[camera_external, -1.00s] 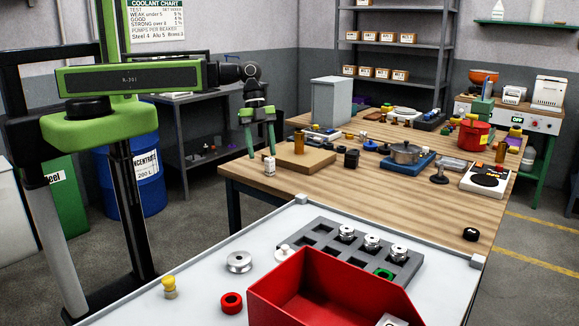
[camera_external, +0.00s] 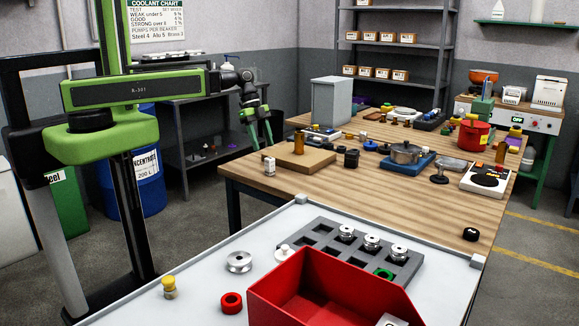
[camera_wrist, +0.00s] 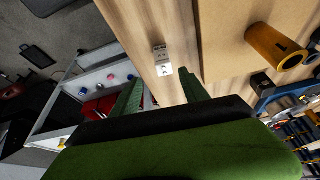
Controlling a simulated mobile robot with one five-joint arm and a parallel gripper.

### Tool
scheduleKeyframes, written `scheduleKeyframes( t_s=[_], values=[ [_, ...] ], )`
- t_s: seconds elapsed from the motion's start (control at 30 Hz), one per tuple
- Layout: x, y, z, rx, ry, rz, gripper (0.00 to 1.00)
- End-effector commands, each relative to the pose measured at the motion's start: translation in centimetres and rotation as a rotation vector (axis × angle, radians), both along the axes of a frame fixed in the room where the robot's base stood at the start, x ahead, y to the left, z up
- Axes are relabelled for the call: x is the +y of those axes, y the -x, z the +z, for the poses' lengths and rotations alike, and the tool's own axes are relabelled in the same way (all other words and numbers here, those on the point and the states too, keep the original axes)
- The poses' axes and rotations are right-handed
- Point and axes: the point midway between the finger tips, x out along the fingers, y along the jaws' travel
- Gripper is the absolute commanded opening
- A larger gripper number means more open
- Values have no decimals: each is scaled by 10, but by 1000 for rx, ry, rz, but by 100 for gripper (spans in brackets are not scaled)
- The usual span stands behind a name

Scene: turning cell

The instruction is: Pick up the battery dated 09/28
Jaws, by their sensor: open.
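A small pale block that looks like a battery (camera_external: 269,166) stands near the left edge of the wooden table. It also shows in the wrist view (camera_wrist: 161,58), with dark marks on it; no date is legible. My gripper (camera_external: 262,144) is at the table's left edge, above and slightly left of the block in the external picture. In the wrist view my gripper (camera_wrist: 163,87) is open and empty, with the block ahead of and between its two green fingers. I cannot tell whether another battery lies elsewhere on the table.
A brown board (camera_external: 304,160) lies right of the block, with an amber cylinder (camera_external: 299,143) on it. The wooden table (camera_external: 330,194) is crowded farther back. A white-topped bench (camera_external: 205,287) with a red bin (camera_external: 300,286) stands in front.

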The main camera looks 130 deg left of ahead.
Motion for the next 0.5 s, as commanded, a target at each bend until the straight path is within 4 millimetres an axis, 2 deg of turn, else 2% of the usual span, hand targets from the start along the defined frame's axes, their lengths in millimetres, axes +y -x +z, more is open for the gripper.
scheduleKeyframes(
  t_s=[0.03,0.17,0.23,0.4,0.5],
  values=[
    [0,-5,-22,0,0,-1,53],
    [-1,-15,-44,0,0,-1,53],
    [-1,-18,-50,0,0,-1,53],
    [-1,-20,-48,0,0,0,53],
    [0,-24,-57,0,0,0,53]
  ],
)
